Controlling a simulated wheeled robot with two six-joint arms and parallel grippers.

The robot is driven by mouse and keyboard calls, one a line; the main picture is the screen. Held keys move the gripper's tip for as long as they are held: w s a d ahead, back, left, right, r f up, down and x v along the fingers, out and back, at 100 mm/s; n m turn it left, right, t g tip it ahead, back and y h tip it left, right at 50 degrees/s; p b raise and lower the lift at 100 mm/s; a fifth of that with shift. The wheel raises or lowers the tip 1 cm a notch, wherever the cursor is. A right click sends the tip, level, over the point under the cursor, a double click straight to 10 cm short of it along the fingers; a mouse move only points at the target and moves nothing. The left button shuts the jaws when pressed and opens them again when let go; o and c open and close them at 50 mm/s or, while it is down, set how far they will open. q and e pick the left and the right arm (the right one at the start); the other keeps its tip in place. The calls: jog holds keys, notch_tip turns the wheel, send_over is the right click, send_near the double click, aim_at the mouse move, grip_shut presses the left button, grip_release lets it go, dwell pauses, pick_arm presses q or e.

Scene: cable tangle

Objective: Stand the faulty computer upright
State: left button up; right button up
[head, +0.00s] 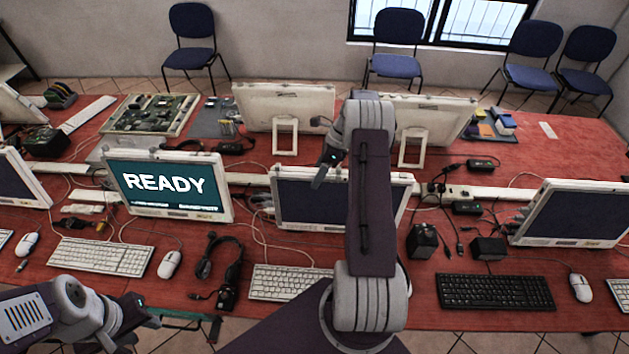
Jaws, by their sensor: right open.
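Several white all-in-one computers stand on the red table. One (168,188) shows READY on a lit screen. The computer in the middle (292,196) has a dark screen and is partly hidden behind my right arm. Another dark-screened computer (572,214) at the right leans back. The frames do not mark which one is faulty. My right gripper (322,170) is open, in front of or above the middle computer's top edge; contact cannot be told. My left gripper (143,322) is low at the table's front edge, apart from the computers; its jaw opening is unclear.
White keyboards (101,256) and (288,282), a black keyboard (495,291) and mice line the front. Cables and black adapters (422,241) clutter the table (560,158). Two computers (285,106) face away behind. A circuit board (151,114) lies at back left. Chairs stand by the wall.

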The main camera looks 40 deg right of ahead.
jog(key=b+v, duration=0.1)
jog(key=v, duration=0.5)
jog(key=shift+d+r, duration=0.1)
jog(key=shift+r, duration=0.2)
jog(key=shift+f, duration=0.1)
